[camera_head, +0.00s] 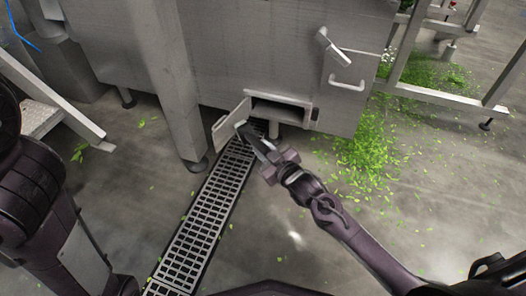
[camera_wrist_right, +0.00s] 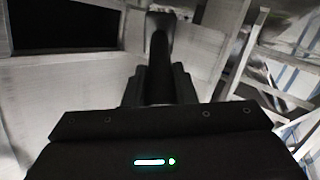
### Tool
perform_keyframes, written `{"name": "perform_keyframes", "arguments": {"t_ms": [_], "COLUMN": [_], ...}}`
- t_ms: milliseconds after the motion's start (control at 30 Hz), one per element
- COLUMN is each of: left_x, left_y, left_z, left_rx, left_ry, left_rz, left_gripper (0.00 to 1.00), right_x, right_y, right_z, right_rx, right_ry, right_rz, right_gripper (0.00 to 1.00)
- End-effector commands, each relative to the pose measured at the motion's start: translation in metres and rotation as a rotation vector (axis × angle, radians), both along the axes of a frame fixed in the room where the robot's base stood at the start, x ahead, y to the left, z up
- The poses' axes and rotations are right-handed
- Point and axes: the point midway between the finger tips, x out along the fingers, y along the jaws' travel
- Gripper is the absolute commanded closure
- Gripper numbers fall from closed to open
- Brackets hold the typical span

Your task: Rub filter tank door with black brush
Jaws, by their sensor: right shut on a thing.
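The filter tank door (camera_head: 231,121) is a small pale metal flap that stands open, swung out to the left of a low opening in the tank (camera_head: 240,50). My right gripper (camera_head: 268,156) reaches in from the lower right and is shut on the black brush (camera_head: 249,137). The brush points up-left at the door, and its tip overlaps the door's right part; I cannot tell whether they touch. In the right wrist view the brush (camera_wrist_right: 159,60) extends straight ahead from the jaws, against pale metal panels. My left gripper is not in view; only my left arm shows.
A floor drain grate (camera_head: 205,215) runs below the door. A tank leg (camera_head: 180,100) stands to its left. Green leaf bits (camera_head: 365,150) lie on the floor at the right. A metal step (camera_head: 35,117) is at the far left, and a metal frame (camera_head: 440,97) at the upper right.

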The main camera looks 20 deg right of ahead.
Motion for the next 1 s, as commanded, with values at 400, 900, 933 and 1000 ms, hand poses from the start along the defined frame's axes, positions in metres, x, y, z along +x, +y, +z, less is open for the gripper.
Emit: {"name": "perform_keyframes", "arguments": {"t_ms": [400, 900, 933, 1000], "left_x": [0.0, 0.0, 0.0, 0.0], "left_y": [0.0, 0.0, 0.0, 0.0], "left_z": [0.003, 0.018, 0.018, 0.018], "left_rx": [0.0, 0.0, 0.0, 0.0], "left_ry": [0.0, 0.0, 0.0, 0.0], "left_rz": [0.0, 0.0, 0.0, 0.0], "left_gripper": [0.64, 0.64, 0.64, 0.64], "right_x": [0.004, -0.015, -0.015, -0.015], "right_y": [0.001, 0.016, 0.016, 0.016], "right_z": [0.005, 0.005, 0.004, 0.004], "right_rx": [0.004, 0.004, 0.004, 0.004], "right_ry": [-0.008, -0.007, -0.007, -0.007], "right_rz": [0.004, 0.005, 0.005, 0.005], "right_gripper": [1.0, 1.0, 1.0, 1.0]}}
